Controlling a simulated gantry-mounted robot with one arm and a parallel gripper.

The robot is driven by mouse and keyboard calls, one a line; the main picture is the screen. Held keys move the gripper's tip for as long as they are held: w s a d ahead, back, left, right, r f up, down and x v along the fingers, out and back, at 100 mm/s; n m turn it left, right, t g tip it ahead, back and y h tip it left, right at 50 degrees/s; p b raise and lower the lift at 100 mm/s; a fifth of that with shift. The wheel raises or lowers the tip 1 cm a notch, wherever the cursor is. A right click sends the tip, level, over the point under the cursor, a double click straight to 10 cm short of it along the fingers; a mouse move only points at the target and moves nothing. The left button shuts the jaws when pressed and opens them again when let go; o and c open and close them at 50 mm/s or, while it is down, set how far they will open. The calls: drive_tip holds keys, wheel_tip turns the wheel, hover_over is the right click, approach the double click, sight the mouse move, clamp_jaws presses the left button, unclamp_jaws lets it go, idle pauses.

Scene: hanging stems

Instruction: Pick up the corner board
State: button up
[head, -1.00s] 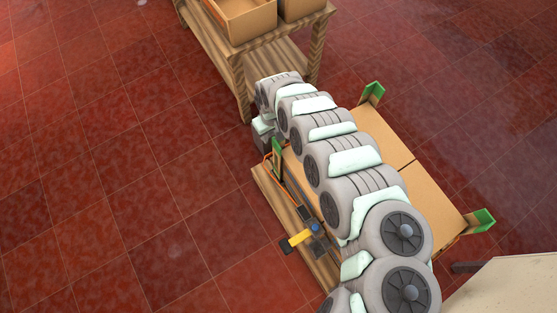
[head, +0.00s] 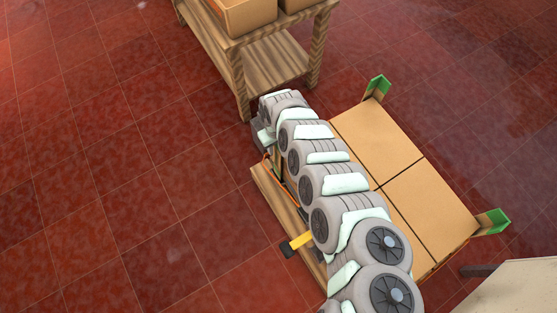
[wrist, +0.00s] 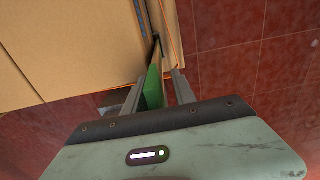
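In the wrist view a green corner board (wrist: 153,88) stands upright between the two fingers of my gripper (wrist: 157,88), close to a carton's edge. The fingers are apart, one on each side of it; firm contact on both sides does not show. In the head view my arm hides most of this board and the gripper. Two other green corner boards stand at the carton stack's far corner (head: 378,88) and right corner (head: 492,221).
Brown cartons (head: 376,141) are stacked on a wooden pallet (head: 272,196). An orange strap (head: 269,168) runs by the near corner. A yellow-handled tool (head: 299,242) lies on the pallet's left side. A wooden table (head: 236,70) with boxes stands behind. Red tiled floor at left is clear.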

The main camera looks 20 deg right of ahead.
drive_tip(key=shift+w, duration=0.15)
drive_tip(key=shift+c, duration=0.3)
clamp_jaws()
